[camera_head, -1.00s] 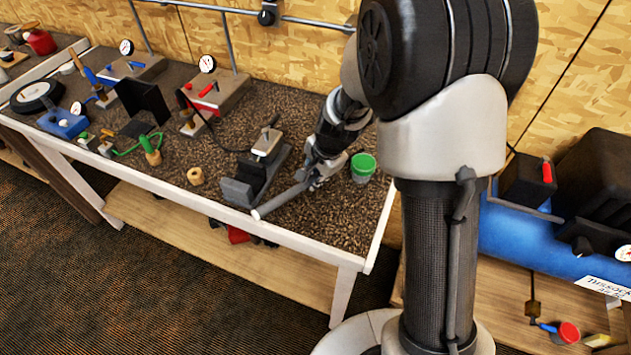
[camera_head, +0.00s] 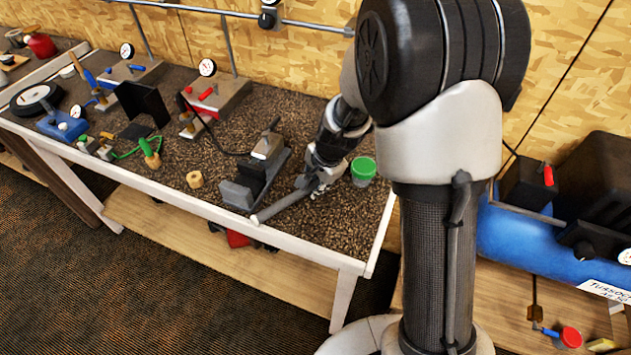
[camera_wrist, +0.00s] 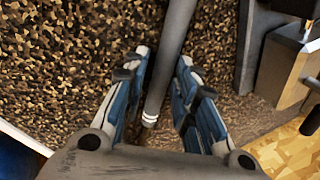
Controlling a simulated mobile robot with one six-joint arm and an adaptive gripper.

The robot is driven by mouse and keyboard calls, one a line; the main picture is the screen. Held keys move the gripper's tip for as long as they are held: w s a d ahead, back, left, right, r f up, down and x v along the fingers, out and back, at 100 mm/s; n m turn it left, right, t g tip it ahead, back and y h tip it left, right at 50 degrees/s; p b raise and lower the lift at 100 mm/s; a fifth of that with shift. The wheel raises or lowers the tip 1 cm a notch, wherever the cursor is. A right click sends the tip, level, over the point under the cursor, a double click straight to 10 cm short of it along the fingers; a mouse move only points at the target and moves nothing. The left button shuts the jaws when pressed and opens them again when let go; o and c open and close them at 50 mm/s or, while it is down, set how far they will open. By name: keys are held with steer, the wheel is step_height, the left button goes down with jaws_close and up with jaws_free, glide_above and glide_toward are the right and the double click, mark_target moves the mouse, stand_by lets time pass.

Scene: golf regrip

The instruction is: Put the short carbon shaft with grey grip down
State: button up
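The short carbon shaft with grey grip (camera_head: 284,206) lies low along the bench's right part, its grip end at the front edge. In the wrist view the dark shaft (camera_wrist: 172,50) runs between my fingers, with a light-banded end near the palm. My gripper (camera_wrist: 163,62) is open around it, with a clear gap on the left side and little or none on the right. In the head view my gripper (camera_head: 318,182) is small, and its fingers partly hide the shaft's far end. The shaft appears to rest on the bench top (camera_head: 325,222).
A grey vise (camera_head: 240,192) stands just left of the shaft. The bench's white front edge (camera_head: 290,243) is near the grip end.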

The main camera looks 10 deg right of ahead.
steer(key=s+r+n+p, duration=0.25)
steer(key=s+r, duration=0.35)
steer(key=r, duration=0.5)
steer(key=s+r+n+p, duration=0.25)
steer(key=s+r, duration=0.35)
steer(key=r, duration=0.5)
steer(key=s+r+n, duration=0.2)
steer(key=s+n, duration=0.2)
steer(key=s, duration=0.3)
steer(key=s+d+r+n+t+h, duration=0.1)
steer(key=s+n, duration=0.3)
steer(key=s, duration=0.4)
steer(key=shift+v, duration=0.85)
